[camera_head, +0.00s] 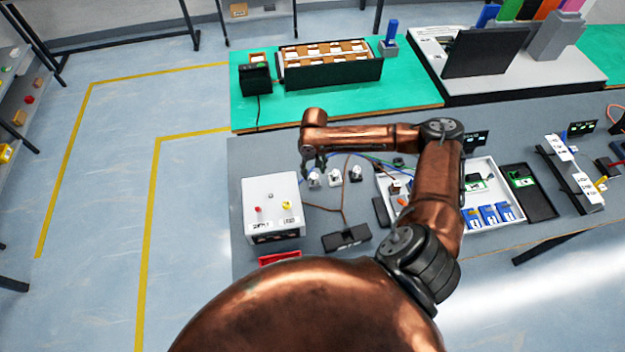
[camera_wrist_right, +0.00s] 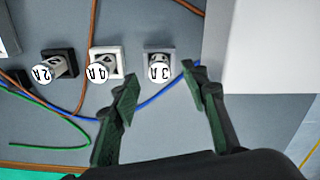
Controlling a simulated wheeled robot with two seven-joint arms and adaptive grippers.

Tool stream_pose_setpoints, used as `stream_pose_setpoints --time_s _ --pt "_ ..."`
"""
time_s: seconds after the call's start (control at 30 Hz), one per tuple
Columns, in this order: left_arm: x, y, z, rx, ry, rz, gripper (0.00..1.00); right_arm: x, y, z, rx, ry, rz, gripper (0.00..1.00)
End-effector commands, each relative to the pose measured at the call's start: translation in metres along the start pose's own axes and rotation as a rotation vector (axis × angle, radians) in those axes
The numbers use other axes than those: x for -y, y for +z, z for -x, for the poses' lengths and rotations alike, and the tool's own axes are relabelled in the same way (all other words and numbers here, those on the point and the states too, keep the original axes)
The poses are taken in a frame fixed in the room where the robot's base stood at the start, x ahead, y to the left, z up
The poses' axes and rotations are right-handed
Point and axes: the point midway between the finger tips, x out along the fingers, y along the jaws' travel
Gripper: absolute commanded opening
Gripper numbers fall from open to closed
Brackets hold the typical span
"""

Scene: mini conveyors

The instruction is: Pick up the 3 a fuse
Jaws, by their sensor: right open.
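The 3 A fuse (camera_wrist_right: 159,68) is a small white cylinder with an upside-down "3A" label, in a light square socket. In the head view it appears to be the leftmost white fuse (camera_head: 314,179) of the row. My right gripper (camera_wrist_right: 160,86) is open, its two green-black fingertips apart near the 3 A fuse; the left finger is below and left of it, the right finger to its right. It is not holding the fuse. In the head view the right gripper (camera_head: 314,165) hangs just over the row, its fingers partly unclear. My left gripper is not in view.
The fuses labelled 4 A (camera_wrist_right: 104,70) and 2 A (camera_wrist_right: 46,68) stand beside it. A blue wire (camera_wrist_right: 150,101) runs close to the left finger. A white box (camera_head: 272,192) with red and yellow knobs stands left of the fuses. A white tray (camera_head: 480,224) lies to the right.

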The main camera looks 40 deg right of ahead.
Motion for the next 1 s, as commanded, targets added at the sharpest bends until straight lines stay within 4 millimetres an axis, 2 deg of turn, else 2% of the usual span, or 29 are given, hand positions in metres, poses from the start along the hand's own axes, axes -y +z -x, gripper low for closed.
stream_pose_setpoints --time_s 0.07,0.3,0.53,0.8,1.0 --pt "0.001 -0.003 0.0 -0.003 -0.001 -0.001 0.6 0.0 0.0 -0.011 0.003 -0.001 0.0 0.41" --pt "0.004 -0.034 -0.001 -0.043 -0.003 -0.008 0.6 -0.001 0.0 -0.043 0.002 -0.001 0.0 0.41" --pt "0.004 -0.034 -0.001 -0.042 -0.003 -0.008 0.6 -0.001 -0.001 -0.044 0.001 -0.001 0.001 0.41" --pt "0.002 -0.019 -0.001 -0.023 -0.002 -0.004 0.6 -0.001 -0.001 -0.044 0.001 -0.001 0.002 0.22" --pt "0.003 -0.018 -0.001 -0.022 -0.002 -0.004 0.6 -0.001 -0.001 -0.044 0.001 0.0 0.002 0.08"
